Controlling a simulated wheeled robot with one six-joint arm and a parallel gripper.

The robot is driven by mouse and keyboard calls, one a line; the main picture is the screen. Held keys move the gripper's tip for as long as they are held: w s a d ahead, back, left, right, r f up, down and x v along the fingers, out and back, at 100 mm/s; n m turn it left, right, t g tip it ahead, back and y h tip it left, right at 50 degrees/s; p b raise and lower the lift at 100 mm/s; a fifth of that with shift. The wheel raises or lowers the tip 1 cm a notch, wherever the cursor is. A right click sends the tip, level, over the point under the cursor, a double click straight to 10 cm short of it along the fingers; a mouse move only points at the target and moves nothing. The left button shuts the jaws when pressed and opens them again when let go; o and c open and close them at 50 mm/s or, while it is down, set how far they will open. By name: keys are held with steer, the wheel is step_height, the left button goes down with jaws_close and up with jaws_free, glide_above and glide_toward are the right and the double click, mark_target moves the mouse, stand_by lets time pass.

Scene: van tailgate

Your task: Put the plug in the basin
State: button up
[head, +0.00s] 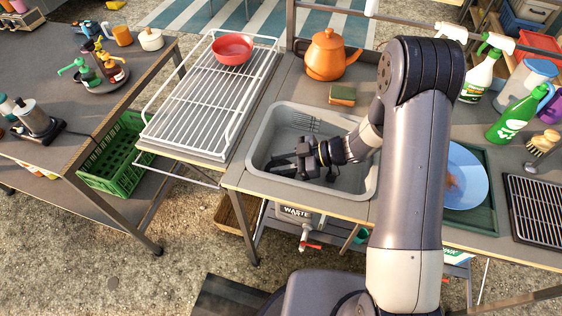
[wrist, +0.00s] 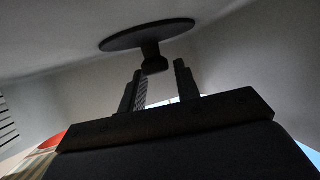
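The plug (wrist: 148,35) is a black disc with a short knob (wrist: 155,58), seen in the wrist view against the pale grey inside of the basin. My gripper (wrist: 160,72) is open, with its two dark fingers apart and the knob just beyond or between their tips. Gaps show beside the knob, so I see no grip on it. In the head view my gripper (head: 284,160) is low inside the grey basin (head: 258,130), at its left side. The plug cannot be clearly told apart from the dark gripper there. Whether the disc sits in the drain cannot be told.
An orange kettle (head: 326,55) and a sponge (head: 342,95) stand behind the basin. A white rack (head: 205,100) with a red bowl (head: 233,48) is to the left. A blue plate (head: 466,180) and bottles are to the right. The basin's walls surround my gripper closely.

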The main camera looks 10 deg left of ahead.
steer(key=shift+o, duration=1.4)
steer(key=shift+s+f, duration=0.3)
steer(key=shift+f, duration=0.4)
steer(key=shift+r, duration=0.1)
steer(key=shift+w+r, duration=0.1)
steer(key=shift+r, duration=0.25)
steer(key=v, duration=0.7)
steer(key=shift+w+d+r, duration=0.15)
steer(key=shift+w+r, duration=0.15)
steer(key=shift+r, duration=0.15)
